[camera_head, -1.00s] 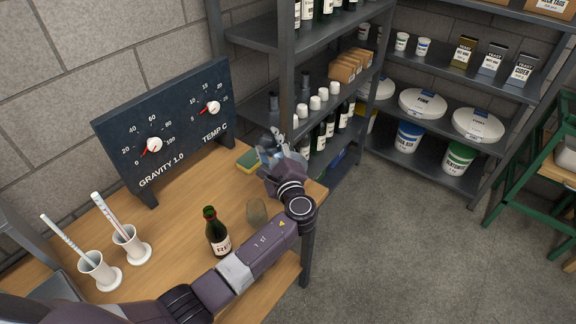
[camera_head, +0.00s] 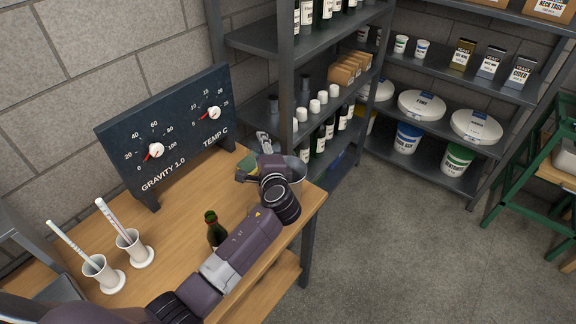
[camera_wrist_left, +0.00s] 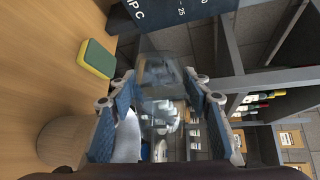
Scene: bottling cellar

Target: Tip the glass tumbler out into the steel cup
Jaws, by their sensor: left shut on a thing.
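My left gripper (camera_head: 267,146) is over the far right end of the wooden bench, partly hidden by its own wrist. In the left wrist view its two fingers (camera_wrist_left: 160,86) are shut on the clear glass tumbler (camera_wrist_left: 158,70), which shows between them. What is inside the tumbler is hard to tell through the glass. The steel cup (camera_head: 298,171) stands at the bench's right edge, just right of the gripper and partly hidden by it. In the left wrist view a pale curved surface, probably the cup (camera_wrist_left: 128,138), shows behind the left finger. My right gripper is not in view.
A green and yellow sponge (camera_wrist_left: 97,58) lies on the bench near the gripper. A green bottle (camera_head: 213,228) stands beside my forearm. Two white cylinders (camera_head: 132,245) are at left. A gauge board (camera_head: 170,130) and bottle shelf (camera_head: 287,75) stand behind.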

